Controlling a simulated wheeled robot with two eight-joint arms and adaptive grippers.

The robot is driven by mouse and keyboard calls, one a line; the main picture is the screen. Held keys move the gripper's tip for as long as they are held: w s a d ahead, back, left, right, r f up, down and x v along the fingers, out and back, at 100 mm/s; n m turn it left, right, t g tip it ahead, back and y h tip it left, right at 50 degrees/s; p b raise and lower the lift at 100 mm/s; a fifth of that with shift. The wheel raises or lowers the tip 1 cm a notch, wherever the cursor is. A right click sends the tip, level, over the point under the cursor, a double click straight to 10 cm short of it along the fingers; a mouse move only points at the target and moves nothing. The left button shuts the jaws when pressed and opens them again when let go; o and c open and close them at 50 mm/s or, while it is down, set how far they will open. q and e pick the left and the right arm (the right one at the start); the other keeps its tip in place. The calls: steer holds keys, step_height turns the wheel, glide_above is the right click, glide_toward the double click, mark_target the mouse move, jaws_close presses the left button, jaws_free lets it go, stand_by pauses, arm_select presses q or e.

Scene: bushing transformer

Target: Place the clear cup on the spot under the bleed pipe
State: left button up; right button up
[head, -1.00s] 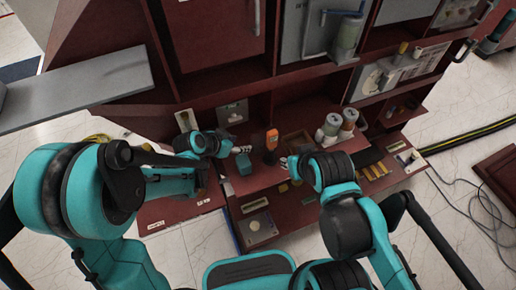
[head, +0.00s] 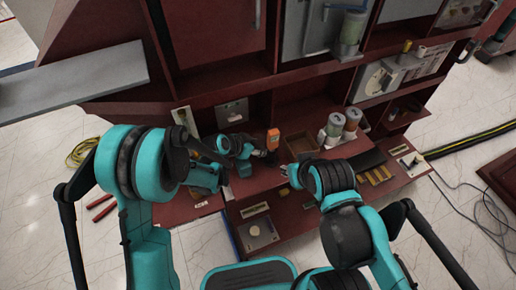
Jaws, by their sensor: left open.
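I cannot make out a clear cup in the head view; it may be hidden or too small to tell. A grey pipe (head: 343,7) runs at the top beside a clear cylinder with a greenish lower part (head: 350,35), on a grey panel; I cannot tell if this is the bleed pipe. My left gripper (head: 260,152) is open, low over the red bench, just left of an orange handheld device (head: 272,138). My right gripper (head: 286,169) is over the bench to the right of it, small and partly hidden by its wrist, so its jaws are unclear.
The red cabinet bench (head: 283,222) has a wooden tray (head: 300,144), grey canisters with coloured tops (head: 334,126) and a dark mat with yellow blocks (head: 375,176). A grey plank (head: 70,80) juts in at left. Cables lie on the right floor.

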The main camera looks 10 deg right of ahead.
arm_select(q)
steer(key=shift+r, duration=0.1)
steer(key=c, duration=1)
steer(key=shift+o, duration=0.2)
step_height(320, 180, up, 18)
steer(key=p, duration=0.7)
